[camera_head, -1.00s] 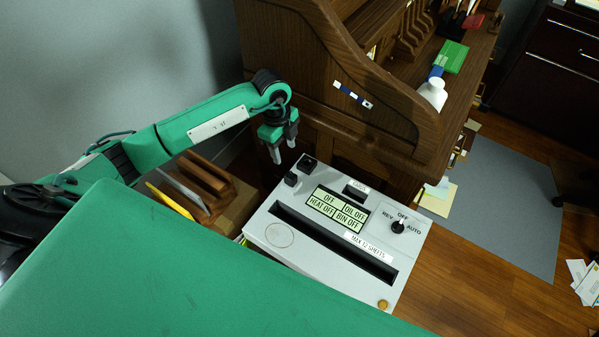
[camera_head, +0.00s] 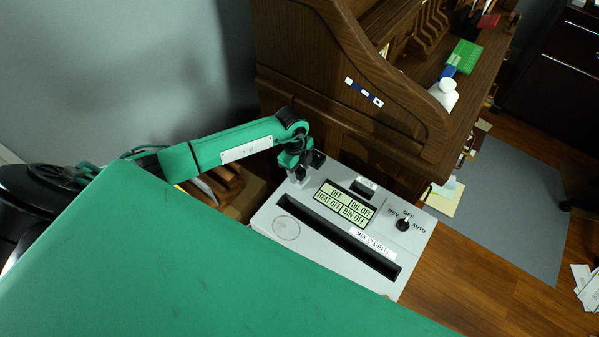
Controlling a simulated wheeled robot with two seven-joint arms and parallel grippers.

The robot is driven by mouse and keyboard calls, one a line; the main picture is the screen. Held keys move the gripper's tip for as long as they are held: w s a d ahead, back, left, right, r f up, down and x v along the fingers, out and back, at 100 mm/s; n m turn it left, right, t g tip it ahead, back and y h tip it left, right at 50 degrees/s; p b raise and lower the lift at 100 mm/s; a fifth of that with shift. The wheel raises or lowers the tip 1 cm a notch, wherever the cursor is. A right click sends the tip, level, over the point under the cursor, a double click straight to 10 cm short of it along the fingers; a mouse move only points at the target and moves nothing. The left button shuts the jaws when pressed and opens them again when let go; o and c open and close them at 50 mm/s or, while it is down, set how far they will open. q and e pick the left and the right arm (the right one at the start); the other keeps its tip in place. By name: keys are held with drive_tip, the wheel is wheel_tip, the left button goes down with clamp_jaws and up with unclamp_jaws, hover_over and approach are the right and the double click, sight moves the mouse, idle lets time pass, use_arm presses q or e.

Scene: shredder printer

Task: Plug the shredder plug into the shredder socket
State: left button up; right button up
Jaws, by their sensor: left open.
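The grey shredder (camera_head: 330,239) stands against the desk's side, with a long black slot, an indicator panel (camera_head: 345,202) and a dial (camera_head: 403,223) on top. In the earlier frame two small black blocks show at its back left corner. One black block (camera_head: 318,159) still shows there now, just right of my left gripper. The other is mostly hidden by that gripper. I cannot tell which is the plug and which the socket. My left gripper (camera_head: 298,176) is open, pointing down over that corner, its fingers around or beside the hidden block. My right gripper is out of view.
The wooden desk (camera_head: 340,110) rises right behind the shredder, with a white bottle (camera_head: 444,93) and a green box (camera_head: 465,55) on it. A wooden sorter (camera_head: 218,186) stands left of the shredder. A large green part of mine covers the foreground.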

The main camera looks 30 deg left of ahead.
use_arm(q)
drive_tip(key=shift+c, duration=0.2)
drive_tip(key=c, duration=1)
drive_tip(key=shift+c, duration=0.2)
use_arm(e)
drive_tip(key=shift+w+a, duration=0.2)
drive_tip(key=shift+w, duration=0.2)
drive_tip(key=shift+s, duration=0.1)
